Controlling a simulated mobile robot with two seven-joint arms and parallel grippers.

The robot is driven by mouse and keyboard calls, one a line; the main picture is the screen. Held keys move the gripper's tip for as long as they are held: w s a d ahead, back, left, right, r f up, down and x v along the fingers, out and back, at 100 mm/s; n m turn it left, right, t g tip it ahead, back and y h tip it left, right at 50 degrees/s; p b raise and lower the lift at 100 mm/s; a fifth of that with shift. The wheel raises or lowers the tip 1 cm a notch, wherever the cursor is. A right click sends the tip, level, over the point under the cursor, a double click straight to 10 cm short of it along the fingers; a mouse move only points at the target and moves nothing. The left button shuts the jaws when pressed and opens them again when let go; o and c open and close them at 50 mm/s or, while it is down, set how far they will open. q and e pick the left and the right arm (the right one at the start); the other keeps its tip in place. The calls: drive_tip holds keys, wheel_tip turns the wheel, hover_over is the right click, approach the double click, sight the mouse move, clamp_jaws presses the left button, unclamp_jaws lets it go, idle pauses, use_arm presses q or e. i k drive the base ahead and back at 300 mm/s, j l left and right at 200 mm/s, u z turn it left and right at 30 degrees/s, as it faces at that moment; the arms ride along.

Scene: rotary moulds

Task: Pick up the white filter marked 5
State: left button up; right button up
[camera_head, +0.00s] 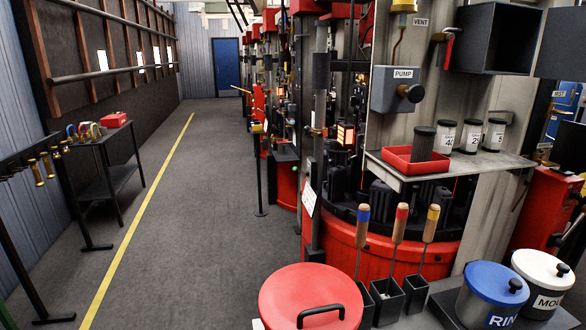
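The white filter marked 5 (494,134) stands upright at the right end of a grey wall shelf (462,173). It is pale with a dark top. Two similar white filters stand to its left: one marked 40 (445,139), and one (470,137) whose number appears to be 25. A dark grey filter (423,144) stands in a red tray (398,165) at the shelf's left end. Neither of my grippers is in view, and nothing is seen touching the filter marked 5.
An open dark box (491,40) and a pump switch box (395,90) hang above the shelf. Below are wooden-handled tools (398,224) in black holders, a red lid (308,290), a blue-lidded pot (492,290) and a white-lidded pot (543,272). The aisle floor (205,200) at left is clear.

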sight(496, 131)
drive_tip(key=l+u, duration=0.1)
drive_tip(key=l, duration=0.3)
drive_tip(key=k+l+u, duration=0.1)
drive_tip(key=l, duration=0.3)
drive_tip(key=k+l+u, duration=0.1)
drive_tip(key=l, duration=0.35)
drive_tip(key=k+l+u, duration=0.1)
drive_tip(key=l, duration=0.25)
drive_tip(key=k+l+u, duration=0.1)
drive_tip(key=l, duration=0.3)
drive_tip(key=k+l+u, duration=0.1)
drive_tip(key=k+l, duration=0.15)
drive_tip(key=l, duration=0.15)
drive_tip(key=k+l+u, duration=0.1)
drive_tip(key=l, duration=0.25)
